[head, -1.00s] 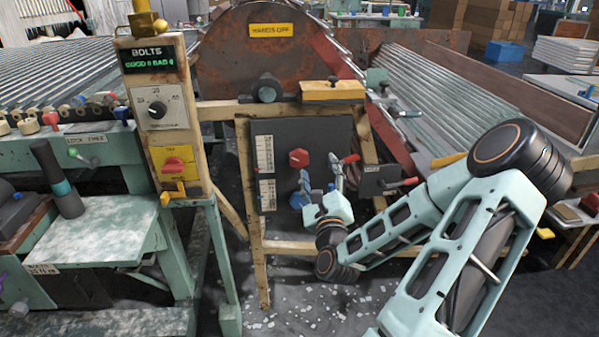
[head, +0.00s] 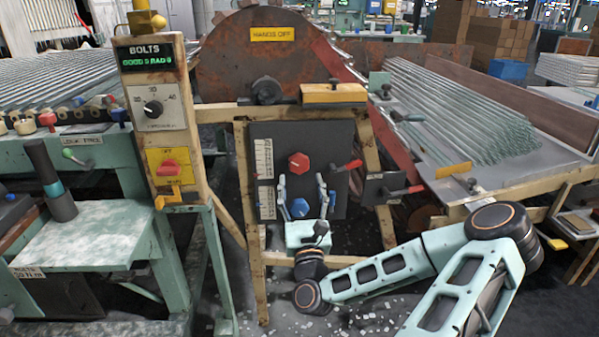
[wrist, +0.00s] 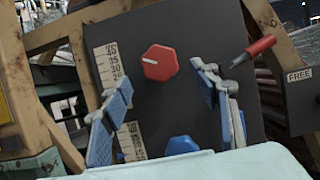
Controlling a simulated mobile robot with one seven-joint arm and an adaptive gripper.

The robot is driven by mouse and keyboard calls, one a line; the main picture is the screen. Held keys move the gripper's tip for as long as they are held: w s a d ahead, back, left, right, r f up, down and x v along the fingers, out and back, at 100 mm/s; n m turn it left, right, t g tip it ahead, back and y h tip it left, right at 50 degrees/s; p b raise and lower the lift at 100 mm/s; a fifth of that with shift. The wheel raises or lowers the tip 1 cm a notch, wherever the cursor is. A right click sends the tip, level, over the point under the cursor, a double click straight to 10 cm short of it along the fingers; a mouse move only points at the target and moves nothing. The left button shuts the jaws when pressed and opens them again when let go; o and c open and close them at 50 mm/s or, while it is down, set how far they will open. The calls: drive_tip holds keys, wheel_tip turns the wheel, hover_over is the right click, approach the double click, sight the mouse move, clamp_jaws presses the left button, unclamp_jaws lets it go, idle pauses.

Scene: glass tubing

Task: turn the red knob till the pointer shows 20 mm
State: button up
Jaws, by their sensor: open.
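The red knob (head: 299,163) is six-sided and sits on a dark upright panel (head: 340,140). In the wrist view the red knob (wrist: 160,62) carries a white line at its left side, aimed left and slightly up. A pale printed scale (wrist: 112,70) stands left of it with numbers such as 40, 35 and 30; its pointer is too small to make out. My gripper (head: 301,181) is open and empty, its blue-padded fingers spread below the red knob in the head view. In the wrist view they flank the knob, apart from it.
A blue knob (wrist: 182,145) sits below the red one, beside a second scale (wrist: 131,140). A red-handled lever (wrist: 261,46) juts out at the right. A wooden frame (head: 245,190) surrounds the panel.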

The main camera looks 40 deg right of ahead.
sight(300, 168)
drive_tip(key=x, duration=0.5)
drive_tip(key=shift+b, duration=0.3)
drive_tip(key=c, duration=1.2)
drive_tip(key=shift+o, duration=0.2)
